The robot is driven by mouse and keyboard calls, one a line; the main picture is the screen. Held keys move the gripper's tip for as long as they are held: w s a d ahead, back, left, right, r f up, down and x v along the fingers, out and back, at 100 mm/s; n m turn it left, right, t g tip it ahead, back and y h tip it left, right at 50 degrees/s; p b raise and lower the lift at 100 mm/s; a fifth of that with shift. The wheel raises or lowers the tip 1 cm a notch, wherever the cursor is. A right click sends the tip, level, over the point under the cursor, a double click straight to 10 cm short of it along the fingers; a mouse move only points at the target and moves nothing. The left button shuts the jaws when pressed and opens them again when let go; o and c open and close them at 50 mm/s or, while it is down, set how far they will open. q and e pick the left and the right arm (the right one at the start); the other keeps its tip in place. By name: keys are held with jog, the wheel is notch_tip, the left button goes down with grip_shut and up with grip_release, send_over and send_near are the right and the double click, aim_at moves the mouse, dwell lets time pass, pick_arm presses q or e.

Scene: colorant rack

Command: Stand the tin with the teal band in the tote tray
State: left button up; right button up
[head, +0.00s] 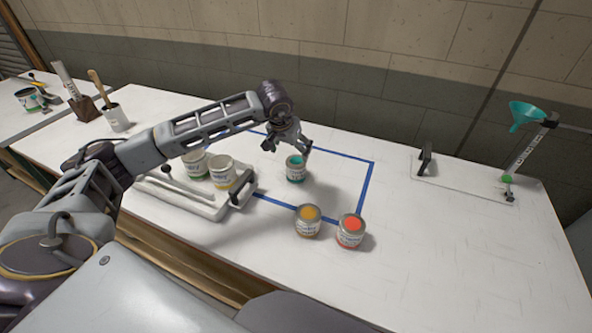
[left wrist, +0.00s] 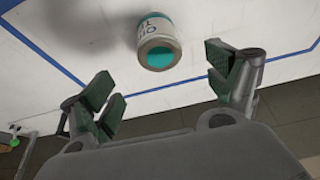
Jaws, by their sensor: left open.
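The tin with the teal band (head: 296,169) stands upright on the white table inside the blue tape outline. In the left wrist view the tin (left wrist: 158,42) shows beyond the fingertips, between them but apart from both. My left gripper (head: 287,143) is open and empty, just behind and above the tin; its two fingers show spread in the left wrist view (left wrist: 165,85). The white tote tray (head: 190,203) lies left of the tin, with tins standing in it and a dark handle (head: 242,187) at its right end. My arm hides part of the tray. My right gripper is not in view.
A tin with yellow paint (head: 308,221) and a tin with orange-red paint (head: 350,231) stand at the front. The blue tape (head: 368,190) marks a rectangle. A teal funnel stand (head: 526,116) is far right. A brush pot (head: 116,117) stands far left.

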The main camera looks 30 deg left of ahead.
aim_at(295, 162)
pick_arm(q)
jog(key=x, duration=0.7)
jog(key=shift+f+p, duration=0.15)
jog(key=shift+p, duration=0.2)
jog(key=shift+w+f, duration=0.3)
jog(key=shift+f, duration=0.35)
jog(key=shift+w+f+p, duration=0.3)
jog(key=shift+f, duration=0.4)
jog(key=shift+x, duration=0.9)
jog(key=shift+w+f+p, duration=0.3)
jog(key=shift+f, duration=0.35)
jog(key=shift+w+f, duration=0.1)
jog(key=shift+f, duration=0.1)
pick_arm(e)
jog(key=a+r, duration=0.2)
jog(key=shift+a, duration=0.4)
